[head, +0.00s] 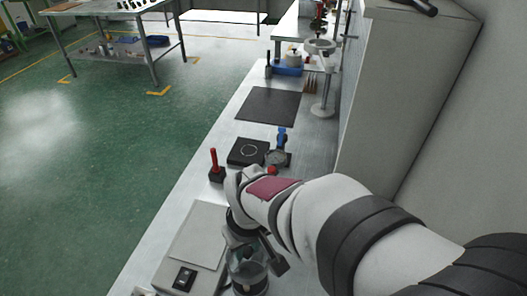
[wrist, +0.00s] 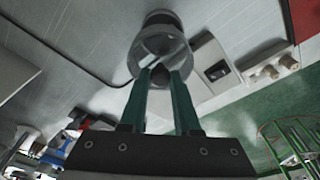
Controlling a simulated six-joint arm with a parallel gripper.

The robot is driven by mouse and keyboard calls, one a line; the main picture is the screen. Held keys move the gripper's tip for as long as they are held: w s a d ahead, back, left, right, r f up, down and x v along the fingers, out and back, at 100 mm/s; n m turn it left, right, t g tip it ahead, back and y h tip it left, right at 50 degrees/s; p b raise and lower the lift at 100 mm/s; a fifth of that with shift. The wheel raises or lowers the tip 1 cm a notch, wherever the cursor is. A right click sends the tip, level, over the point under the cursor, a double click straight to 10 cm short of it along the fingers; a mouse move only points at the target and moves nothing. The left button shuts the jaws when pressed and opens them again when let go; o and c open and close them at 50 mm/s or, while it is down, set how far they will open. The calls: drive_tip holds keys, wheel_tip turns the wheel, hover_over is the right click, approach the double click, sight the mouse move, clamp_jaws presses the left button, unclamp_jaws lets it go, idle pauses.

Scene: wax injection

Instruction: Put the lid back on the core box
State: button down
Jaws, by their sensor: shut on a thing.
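My gripper (wrist: 160,80) is shut on a small dark round knob (wrist: 158,72), which looks like the handle of the lid. The knob is in front of a clear round vessel (wrist: 160,38) with a dark base, seen from above in the wrist view. That vessel, which I take for the core box, also shows below my wrist in the head view (head: 249,279). The lid's rim is hard to make out, and I cannot tell whether it touches the vessel. In the head view my arm hides the fingertips.
A light grey switch box (head: 196,250) stands beside the vessel at left. Farther along the bench are a red-handled tool (head: 213,165), a black block with a ring (head: 248,152), a blue-handled device (head: 280,150) and a dark mat (head: 269,105). A tall grey cabinet (head: 405,90) borders the right.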

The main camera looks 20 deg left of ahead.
sight(249, 262)
drive_tip(key=shift+s+d+f, duration=0.15)
drive_tip(key=shift+s+f, duration=0.1)
drive_tip(key=shift+f, duration=3.05)
drive_tip(key=shift+f, duration=0.15)
drive_tip(key=c, duration=0.6)
unclamp_jaws()
drive_tip(key=shift+o, duration=0.4)
drive_tip(key=o, duration=0.4)
drive_tip(key=shift+o, duration=0.2)
